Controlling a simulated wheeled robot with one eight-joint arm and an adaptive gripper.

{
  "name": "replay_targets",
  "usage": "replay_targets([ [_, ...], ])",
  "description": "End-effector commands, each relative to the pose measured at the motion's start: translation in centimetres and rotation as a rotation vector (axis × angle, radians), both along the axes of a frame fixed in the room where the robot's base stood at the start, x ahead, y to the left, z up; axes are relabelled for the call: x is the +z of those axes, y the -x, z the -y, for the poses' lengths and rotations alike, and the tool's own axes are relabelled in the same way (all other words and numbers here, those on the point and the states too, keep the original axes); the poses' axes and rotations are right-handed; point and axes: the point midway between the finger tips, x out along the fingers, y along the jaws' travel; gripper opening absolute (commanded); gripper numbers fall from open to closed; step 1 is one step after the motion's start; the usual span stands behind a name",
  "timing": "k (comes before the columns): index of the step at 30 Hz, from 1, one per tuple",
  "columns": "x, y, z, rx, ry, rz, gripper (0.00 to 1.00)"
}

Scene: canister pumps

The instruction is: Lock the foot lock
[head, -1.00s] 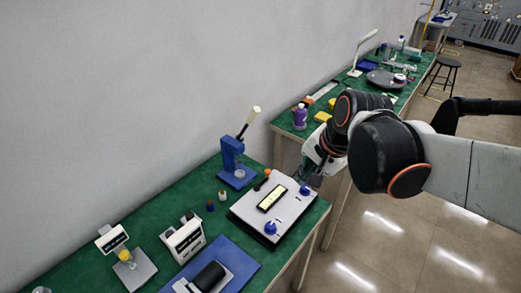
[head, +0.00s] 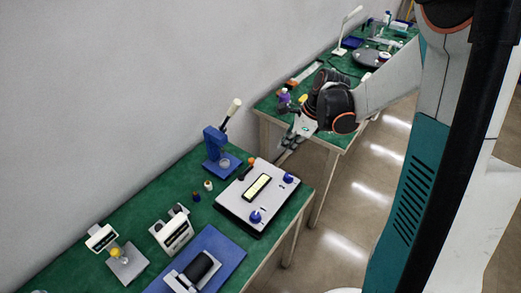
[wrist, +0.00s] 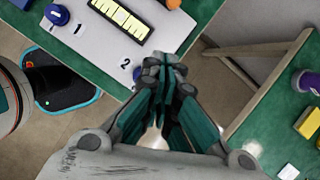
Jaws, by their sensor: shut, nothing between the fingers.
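My gripper (head: 284,156) is shut and empty, close to the right corner of a white panel box (head: 230,205) on the green bench. The box has a bright window (head: 257,187), a left blue knob (head: 255,217) and a right blue knob (head: 288,178). In the wrist view my closed fingertips (wrist: 165,72) lie over the box's edge beside the printed "2". They may cover the right knob there; the left knob (wrist: 57,14) shows beside the "1". I cannot tell whether the fingers touch the box. I cannot make out which part is the foot lock.
A blue lever press (head: 217,150) stands behind the box, and a blue tray (head: 218,250) with a black roller lies to its left. Small bottles stand between. A second green bench (head: 265,104) stands beyond a gap of bare floor.

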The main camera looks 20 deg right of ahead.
Motion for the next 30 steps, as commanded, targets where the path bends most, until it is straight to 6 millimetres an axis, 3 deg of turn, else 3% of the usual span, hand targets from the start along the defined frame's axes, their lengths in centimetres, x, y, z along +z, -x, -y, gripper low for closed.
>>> replay_targets([
  [17, -0.9, -0.3, 0.3, -0.044, -0.019, -0.023, 0.00],
  [23, -3.2, -0.7, -0.4, -0.043, -0.019, -0.023, 0.00],
  [30, -7.6, -1.6, -1.9, -0.042, -0.018, -0.023, 0.00],
])
